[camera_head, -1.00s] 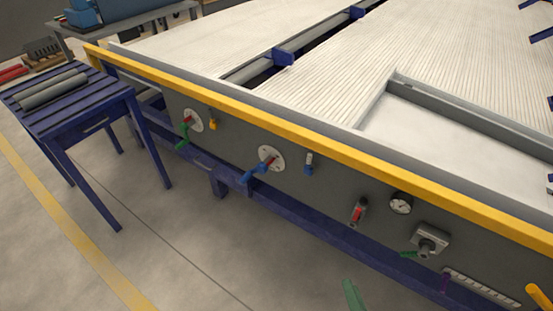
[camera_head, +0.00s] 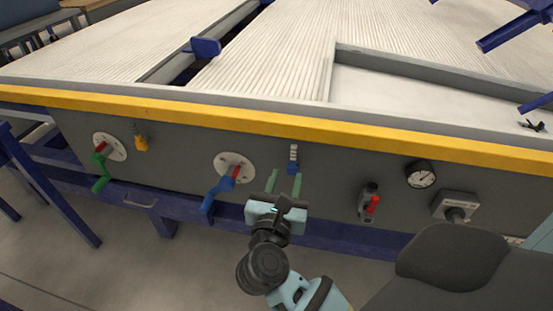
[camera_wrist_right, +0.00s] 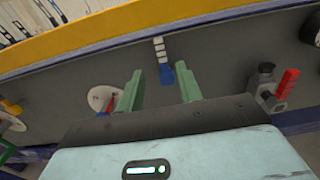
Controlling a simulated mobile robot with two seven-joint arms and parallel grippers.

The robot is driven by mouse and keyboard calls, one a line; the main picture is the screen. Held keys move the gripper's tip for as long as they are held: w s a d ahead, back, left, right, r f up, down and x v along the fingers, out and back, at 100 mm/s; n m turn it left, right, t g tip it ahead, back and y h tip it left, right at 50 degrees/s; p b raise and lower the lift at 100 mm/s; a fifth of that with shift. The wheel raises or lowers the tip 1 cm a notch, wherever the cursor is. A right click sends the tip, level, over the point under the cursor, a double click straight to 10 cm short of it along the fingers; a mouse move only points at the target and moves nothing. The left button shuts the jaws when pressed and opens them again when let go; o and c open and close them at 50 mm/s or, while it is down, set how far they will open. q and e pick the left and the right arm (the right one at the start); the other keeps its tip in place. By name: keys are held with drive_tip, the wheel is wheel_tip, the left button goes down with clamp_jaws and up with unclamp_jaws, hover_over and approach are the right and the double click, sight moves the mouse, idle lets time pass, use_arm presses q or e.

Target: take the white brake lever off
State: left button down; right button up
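The white brake lever (camera_head: 293,153) is a small, ribbed white handle with a blue lower part, upright on the grey side panel under the yellow rail. My right gripper (camera_head: 285,181) is open, with green fingers pointing at the panel just below the lever. In the right wrist view the lever (camera_wrist_right: 159,50) lies ahead between the two open fingers (camera_wrist_right: 160,84), its blue end nearest. I see nothing held, and I cannot tell whether a finger touches the lever. My left gripper is not in view.
A blue crank (camera_head: 219,192) on a round plate is left of the lever, with a green crank (camera_head: 100,170) farther left. A red-handled valve (camera_head: 371,205), a gauge (camera_head: 420,174) and a grey switch box (camera_head: 455,206) are to the right. The yellow rail (camera_head: 250,120) runs above.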

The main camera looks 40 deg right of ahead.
sight(293, 155)
drive_tip(key=shift+x, duration=3.85)
clamp_jaws()
